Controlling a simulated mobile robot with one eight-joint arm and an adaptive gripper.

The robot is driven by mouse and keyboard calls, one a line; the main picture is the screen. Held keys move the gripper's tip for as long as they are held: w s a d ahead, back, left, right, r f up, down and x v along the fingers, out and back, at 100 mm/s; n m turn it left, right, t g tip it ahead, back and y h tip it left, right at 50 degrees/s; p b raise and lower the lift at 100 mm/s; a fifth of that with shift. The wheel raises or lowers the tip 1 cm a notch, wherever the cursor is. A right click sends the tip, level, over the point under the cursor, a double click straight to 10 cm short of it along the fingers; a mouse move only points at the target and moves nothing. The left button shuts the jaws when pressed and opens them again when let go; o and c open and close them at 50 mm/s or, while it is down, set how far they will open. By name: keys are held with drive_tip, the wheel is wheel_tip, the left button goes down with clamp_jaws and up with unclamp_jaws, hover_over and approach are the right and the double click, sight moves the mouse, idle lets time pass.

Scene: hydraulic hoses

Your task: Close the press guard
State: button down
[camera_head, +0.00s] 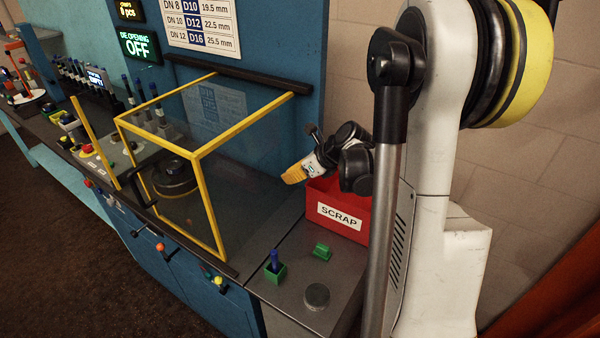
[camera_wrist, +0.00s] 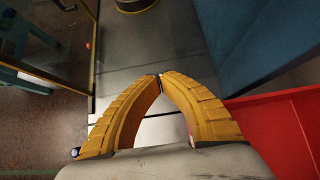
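The press guard (camera_head: 194,155) is a clear-panelled box with a yellow frame over the round dark press tool (camera_head: 175,178). A separate yellow upright (camera_head: 97,143) leans left of the box, with a dark handle (camera_head: 143,188) beside it; I cannot tell exactly how far the guard stands open. My gripper (camera_head: 288,178) is right of the guard, apart from it, above the front-left of the red bin. In the wrist view its yellow fingers (camera_wrist: 160,78) meet at the tips with nothing seen between them. A guard panel edge (camera_wrist: 93,62) shows at upper left there.
The red SCRAP bin (camera_head: 345,213) stands under my wrist; its wall also shows in the wrist view (camera_wrist: 280,125). The blue back panel (camera_head: 280,45) rises behind. Open floor (camera_head: 60,260) lies at front left.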

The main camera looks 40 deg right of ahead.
sight(271, 174)
drive_tip(key=shift+w+a+f, duration=0.1)
drive_tip(key=shift+w+a, duration=0.15)
drive_tip(key=shift+w, duration=0.45)
drive_tip(key=shift+w+a+f, duration=0.1)
drive_tip(key=shift+w+a, duration=0.2)
drive_tip(key=shift+w, duration=0.4)
drive_tip(key=shift+w+a, duration=0.25)
drive_tip(key=shift+w, duration=0.45)
drive_tip(key=shift+w, duration=0.1)
drive_tip(key=w+a, duration=0.5)
drive_tip(key=w, duration=0.7)
drive_tip(key=w+a+b, duration=0.1)
drive_tip(key=w+a, duration=0.4)
drive_tip(key=w, duration=0.7)
drive_tip(key=shift+w, duration=0.15)
